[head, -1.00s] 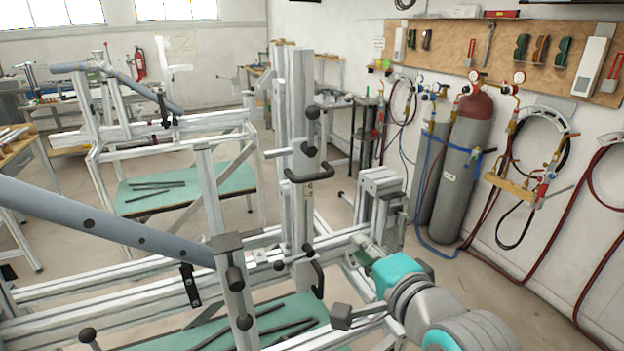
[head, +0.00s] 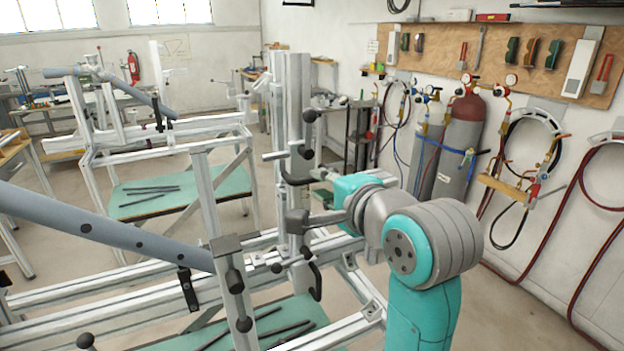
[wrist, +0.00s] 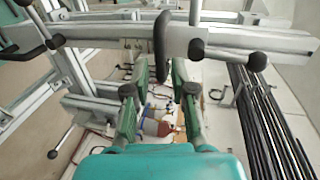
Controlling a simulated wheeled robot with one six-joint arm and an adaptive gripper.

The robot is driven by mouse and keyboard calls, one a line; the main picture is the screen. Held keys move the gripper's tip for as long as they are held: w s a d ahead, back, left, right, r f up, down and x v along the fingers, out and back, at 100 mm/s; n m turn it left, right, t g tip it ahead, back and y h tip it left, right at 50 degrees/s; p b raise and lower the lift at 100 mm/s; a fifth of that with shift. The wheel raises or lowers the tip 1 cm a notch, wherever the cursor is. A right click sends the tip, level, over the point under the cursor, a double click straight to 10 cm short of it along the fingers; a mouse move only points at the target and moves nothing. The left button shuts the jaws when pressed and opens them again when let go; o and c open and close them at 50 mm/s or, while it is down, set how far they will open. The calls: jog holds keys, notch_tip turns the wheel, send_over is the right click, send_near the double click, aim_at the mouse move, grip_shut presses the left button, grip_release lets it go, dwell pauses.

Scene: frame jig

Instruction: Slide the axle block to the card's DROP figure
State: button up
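What looks like the axle block (head: 294,158) sits on the tall aluminium upright (head: 293,95), with a black U-shaped handle (head: 287,178) and black-knobbed levers. In the wrist view the handle (wrist: 161,46) lies between and just beyond my fingertips, in front of a pale metal bar (wrist: 105,40). My gripper (wrist: 160,75) is open, its two fingers apart, with no clear contact on the handle. In the head view my gripper (head: 325,176) points left toward the handle, its fingers small and partly hidden. I cannot make out the card or its DROP figure.
A grey tube (head: 110,232) slants in from the left. A lower black handle (head: 314,280) and more knobs stick out beneath. Gas cylinders (head: 459,150) stand by the right wall. A second frame (head: 190,135) stands behind left. Dark rods (wrist: 262,115) run right in the wrist view.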

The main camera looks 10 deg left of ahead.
aim_at(314, 180)
jog(key=shift+x, duration=2.4)
grip_shut()
